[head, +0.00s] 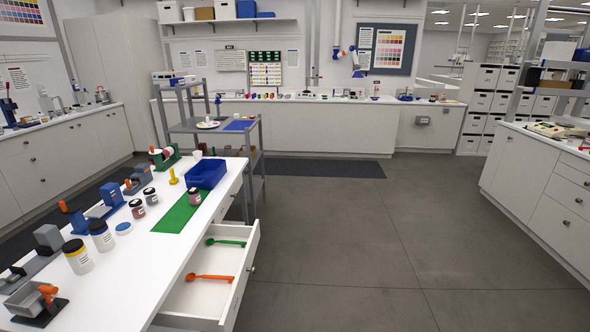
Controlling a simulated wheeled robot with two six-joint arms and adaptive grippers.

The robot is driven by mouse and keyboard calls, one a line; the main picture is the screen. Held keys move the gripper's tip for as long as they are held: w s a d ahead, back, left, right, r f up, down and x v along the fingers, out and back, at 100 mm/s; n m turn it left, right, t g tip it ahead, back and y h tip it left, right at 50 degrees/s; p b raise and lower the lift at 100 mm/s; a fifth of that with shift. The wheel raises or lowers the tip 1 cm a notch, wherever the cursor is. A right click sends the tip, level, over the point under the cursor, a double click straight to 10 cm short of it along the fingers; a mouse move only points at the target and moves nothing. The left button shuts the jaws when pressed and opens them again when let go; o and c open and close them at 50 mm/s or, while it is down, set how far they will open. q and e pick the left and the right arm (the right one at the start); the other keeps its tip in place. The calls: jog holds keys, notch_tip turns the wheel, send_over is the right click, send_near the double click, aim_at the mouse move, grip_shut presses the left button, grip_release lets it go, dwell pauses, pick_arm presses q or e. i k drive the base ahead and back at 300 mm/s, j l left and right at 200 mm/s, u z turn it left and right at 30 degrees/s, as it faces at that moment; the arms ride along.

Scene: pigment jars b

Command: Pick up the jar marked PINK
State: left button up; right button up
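No jar label can be read at this size, so I cannot tell which jar is marked PINK. A small dark-lidded jar with pinkish contents (195,198) stands upright on the green mat (180,216), near the blue bin. Another small dark-lidded jar, also pinkish (138,209), stands on the white bench (133,265) left of the mat. A third small jar, greyer (151,197), stands beside it. Two larger white jars, one with a dark lid (102,237) and one with a yellow band at its lid (78,258), stand nearer. Neither gripper is in view.
An open drawer (202,303) juts from the bench's right side, holding a green scoop (226,242) and an orange scoop (210,278). A blue bin (206,174) sits behind the mat. Devices line the bench's left edge. The floor (370,240) to the right is clear.

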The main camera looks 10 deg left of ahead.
aim_at(194, 194)
jog(key=i+l+u, duration=0.1)
jog(key=i, duration=0.4)
jog(key=i+l+u, duration=0.1)
jog(key=i, duration=0.4)
jog(key=i+l+u, duration=0.1)
jog(key=i, duration=0.4)
